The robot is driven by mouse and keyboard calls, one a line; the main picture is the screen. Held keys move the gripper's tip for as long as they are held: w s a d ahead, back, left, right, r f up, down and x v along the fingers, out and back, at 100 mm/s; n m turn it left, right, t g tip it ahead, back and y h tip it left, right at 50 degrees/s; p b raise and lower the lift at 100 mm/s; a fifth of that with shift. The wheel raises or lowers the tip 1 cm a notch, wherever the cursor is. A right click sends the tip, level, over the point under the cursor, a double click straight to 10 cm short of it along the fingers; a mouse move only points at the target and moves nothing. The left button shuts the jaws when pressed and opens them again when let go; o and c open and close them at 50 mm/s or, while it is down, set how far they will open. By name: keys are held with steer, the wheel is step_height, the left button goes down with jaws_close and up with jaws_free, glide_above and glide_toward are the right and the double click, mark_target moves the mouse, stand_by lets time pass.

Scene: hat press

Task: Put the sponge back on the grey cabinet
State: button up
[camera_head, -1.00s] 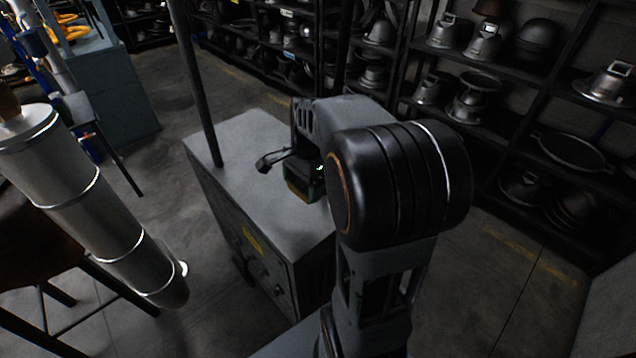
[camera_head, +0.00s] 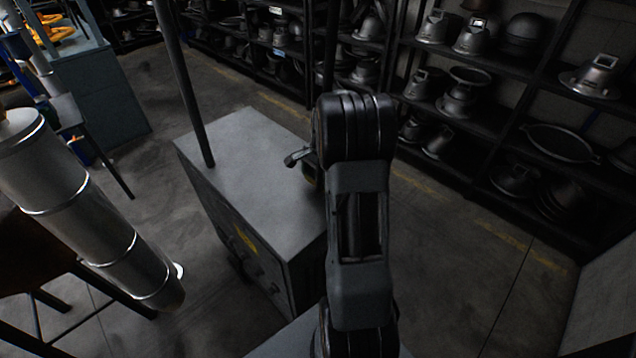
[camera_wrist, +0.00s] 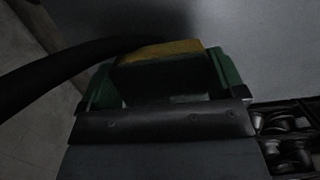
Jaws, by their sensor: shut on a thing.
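The sponge (camera_wrist: 158,50) shows in the wrist view as a yellow strip between the green fingers of my gripper (camera_wrist: 163,68). My gripper is shut on it. The grey cabinet (camera_head: 237,150) stands at the centre of the head view. Its flat top also shows in the wrist view (camera_wrist: 265,50), beyond the fingers. In the head view my arm hides most of my gripper and the sponge, near the right edge of the cabinet top. I cannot tell whether the sponge touches the top.
A dark post (camera_head: 182,80) rises by the cabinet's left side. A silver duct (camera_head: 85,215) stands at the left. Shelves with metal hat moulds (camera_head: 470,90) line the back and right. The visible cabinet top is bare.

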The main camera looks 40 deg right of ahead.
mark_target(318, 183)
steer(key=shift+f, duration=1.6)
steer(key=shift+f, duration=0.1)
steer(key=o, duration=0.6)
steer(key=shift+c, duration=0.2)
